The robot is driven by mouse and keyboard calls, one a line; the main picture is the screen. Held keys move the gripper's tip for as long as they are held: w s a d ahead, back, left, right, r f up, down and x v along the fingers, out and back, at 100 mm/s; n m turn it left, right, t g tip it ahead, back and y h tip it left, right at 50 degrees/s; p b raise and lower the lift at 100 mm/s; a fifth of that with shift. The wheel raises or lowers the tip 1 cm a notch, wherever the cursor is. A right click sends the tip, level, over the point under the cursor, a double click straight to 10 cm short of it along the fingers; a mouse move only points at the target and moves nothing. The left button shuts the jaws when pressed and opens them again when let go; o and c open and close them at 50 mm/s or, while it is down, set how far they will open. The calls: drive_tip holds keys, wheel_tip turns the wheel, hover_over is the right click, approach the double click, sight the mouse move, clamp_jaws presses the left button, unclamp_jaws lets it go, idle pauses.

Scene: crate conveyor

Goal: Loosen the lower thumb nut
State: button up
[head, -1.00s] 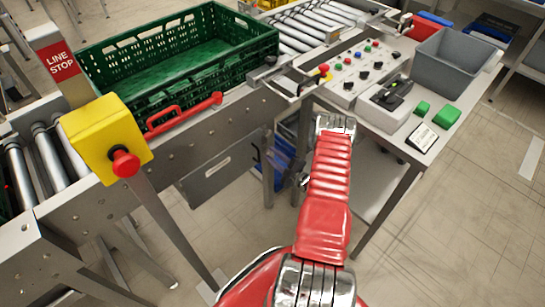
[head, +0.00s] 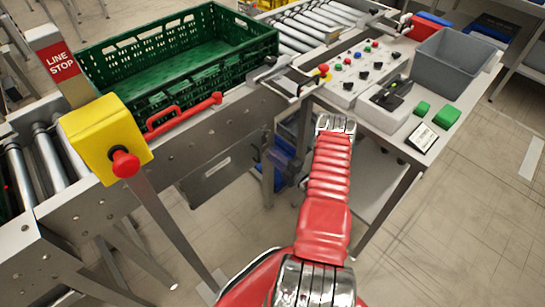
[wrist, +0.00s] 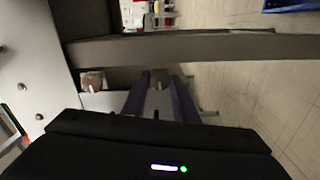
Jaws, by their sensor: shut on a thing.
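My gripper (wrist: 160,82) shows in the wrist view as two dark purple fingers, close together and pointing away from the camera. They are shut on a small grey thing between their tips, which I take to be the lower thumb nut (wrist: 158,86). It is mostly hidden and its shape is unclear. In the head view my gripper (head: 281,155) is a dark blur beside the conveyor's leg, beyond my red arm, and the nut cannot be made out. A brownish round knob (wrist: 93,81) sits left of the fingers in the wrist view, apart from them.
A grey bar (wrist: 175,48) crosses the wrist view just beyond the fingers. A grey panel (head: 210,182) hangs under the conveyor frame. A green crate (head: 250,47) sits on the rollers. The control table (head: 384,142) stands to the right. Open floor lies right of the fingers.

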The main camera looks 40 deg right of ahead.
drive_tip(key=o, duration=0.8)
drive_tip(key=shift+a+f, duration=0.2)
drive_tip(key=shift+a, duration=0.05)
drive_tip(key=shift+o, duration=1.3)
drive_tip(key=shift+d+r, duration=0.1)
drive_tip(key=shift+d, duration=0.05)
drive_tip(key=s, duration=1.3)
drive_tip(key=shift+s+d, duration=0.15)
drive_tip(key=shift+s, duration=0.25)
